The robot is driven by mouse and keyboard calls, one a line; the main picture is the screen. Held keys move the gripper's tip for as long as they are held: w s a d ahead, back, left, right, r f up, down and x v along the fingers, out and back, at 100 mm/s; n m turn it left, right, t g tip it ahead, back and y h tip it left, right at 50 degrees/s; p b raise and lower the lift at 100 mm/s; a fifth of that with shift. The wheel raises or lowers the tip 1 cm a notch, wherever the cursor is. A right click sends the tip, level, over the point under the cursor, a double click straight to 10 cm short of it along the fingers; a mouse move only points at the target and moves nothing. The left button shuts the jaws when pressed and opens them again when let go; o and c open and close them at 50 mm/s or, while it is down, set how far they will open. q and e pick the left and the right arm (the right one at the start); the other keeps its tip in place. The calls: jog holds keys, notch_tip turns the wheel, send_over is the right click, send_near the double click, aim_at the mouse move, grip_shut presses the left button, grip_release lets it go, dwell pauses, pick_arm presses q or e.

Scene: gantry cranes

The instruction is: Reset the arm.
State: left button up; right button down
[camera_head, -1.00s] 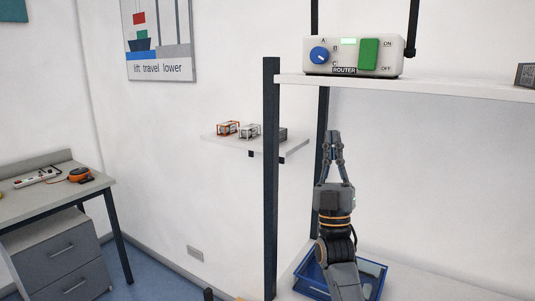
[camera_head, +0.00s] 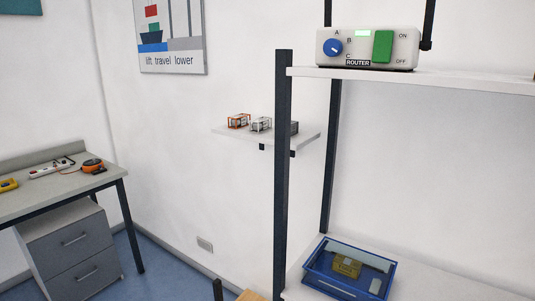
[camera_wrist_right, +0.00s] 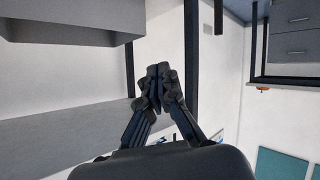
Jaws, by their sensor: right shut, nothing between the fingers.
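My right gripper (camera_wrist_right: 158,88) shows in the right wrist view, with its fingers together and nothing between them. It is out of the head view, and no arm of mine shows there. My left gripper is in neither view. The router (camera_head: 368,48), a white box with a blue knob, a green switch and a lit green display, stands on the upper shelf (camera_head: 440,82) at the right in the head view.
A blue tray (camera_head: 310,280) holding a yellowish object (camera_head: 347,265) sits on the lower shelf. Dark shelf posts (camera_head: 283,180) stand mid-view. Small caged blocks (camera_head: 261,125) sit on a wall shelf (camera_head: 237,137). A desk (camera_head: 95,182) with drawers stands left.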

jog(key=s+d+f+g, duration=0.2)
jog(key=s+f, duration=0.5)
jog(key=s, duration=0.8)
jog(key=s+d+f+m+g+h, duration=0.1)
jog(key=s+f+g, duration=0.4)
jog(key=s, duration=1)
jog(key=s+d+f+m+g, duration=0.1)
jog(key=s+d+f+g, duration=0.3)
jog(key=s+f, duration=0.5)
jog(key=s, duration=0.6)
jog(key=shift+s+f+h, duration=0.3)
jog(key=shift+f+h, duration=0.1)
